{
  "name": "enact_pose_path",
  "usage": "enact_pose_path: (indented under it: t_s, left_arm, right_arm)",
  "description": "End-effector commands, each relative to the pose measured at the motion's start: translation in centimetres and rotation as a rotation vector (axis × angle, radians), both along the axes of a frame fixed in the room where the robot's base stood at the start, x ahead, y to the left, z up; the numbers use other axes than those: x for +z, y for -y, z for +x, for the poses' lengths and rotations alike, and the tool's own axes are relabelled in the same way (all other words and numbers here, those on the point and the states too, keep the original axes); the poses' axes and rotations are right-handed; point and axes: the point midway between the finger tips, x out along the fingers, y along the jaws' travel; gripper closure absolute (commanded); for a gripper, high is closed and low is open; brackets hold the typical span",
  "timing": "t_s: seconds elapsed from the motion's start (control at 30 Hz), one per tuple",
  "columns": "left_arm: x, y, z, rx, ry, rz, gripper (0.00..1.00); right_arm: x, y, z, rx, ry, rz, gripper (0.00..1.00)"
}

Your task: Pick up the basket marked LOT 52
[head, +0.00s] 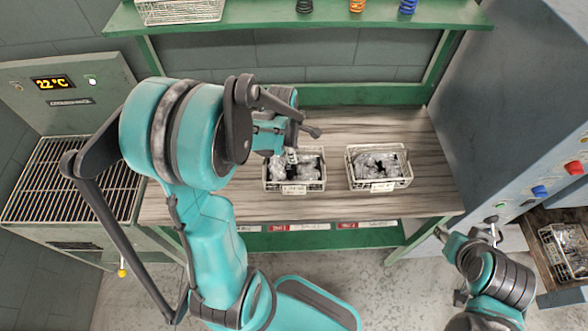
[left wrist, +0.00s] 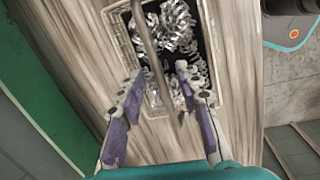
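Two wire baskets of shiny metal shavings stand on the wood-topped bench: a left basket (head: 295,186) and a right basket (head: 380,184). Each has a small front tag, too small to read, so I cannot tell which is LOT 52. My left gripper (head: 292,156) is over the left basket, covering part of it. In the left wrist view, the left gripper's fingers (left wrist: 158,74) are apart, either side of the thin handle bar (left wrist: 146,42) crossing a basket (left wrist: 113,38). No contact is clear. My right gripper (head: 482,236) is at lower right, away from the baskets; its fingers are unclear.
A green shelf (head: 290,20) with a wire basket (head: 180,10) and several coil springs overhangs the back. An oven-like unit with a rack (head: 70,185) stands left. A grey machine with buttons (head: 510,120) stands right, beside another basket (head: 565,250). Bench between baskets is clear.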

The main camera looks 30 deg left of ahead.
Motion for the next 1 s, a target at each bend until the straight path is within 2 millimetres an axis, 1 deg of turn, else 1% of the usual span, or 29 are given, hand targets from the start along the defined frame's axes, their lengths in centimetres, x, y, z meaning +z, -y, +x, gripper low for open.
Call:
enact_pose_path:
  t_s: [0.03, 0.13, 0.17, 0.57, 0.67, 0.77, 1.0]
  left_arm:
    - [0.0, 0.0, 0.0, 0.0, 0.0, 0.0, 0.71]
    - [0.0, 0.0, 0.0, 0.0, 0.0, 0.0, 0.97]
    - [0.0, 0.0, 0.0, 0.0, 0.0, 0.0, 1.0]
    - [0.1, 0.0, 0.0, 0.0, 0.0, 0.0, 1.0]
    - [0.6, 0.0, 0.0, 0.0, 0.001, 0.0, 1.0]
    - [1.9, 0.0, 0.0, 0.0, 0.001, 0.0, 1.0]
    - [6.7, 0.0, 0.0, 0.0, 0.0, 0.0, 1.0]
  right_arm:
    - [0.0, 0.0, 0.0, 0.0, 0.0, 0.0, 0.6]
    - [0.0, 0.0, 0.0, 0.0, 0.0, 0.0, 0.6]
    - [0.0, 0.0, 0.0, 0.0, 0.0, 0.0, 0.6]
    - [0.0, 0.0, 0.0, 0.0, 0.0, 0.0, 0.6]
    - [0.2, 0.0, 0.0, 0.0, 0.0, 0.0, 0.6]
    - [0.7, 0.0, 0.0, 0.0, 0.0, 0.0, 0.6]
    - [2.1, 0.0, 0.0, 0.0, 0.0, 0.0, 0.6]
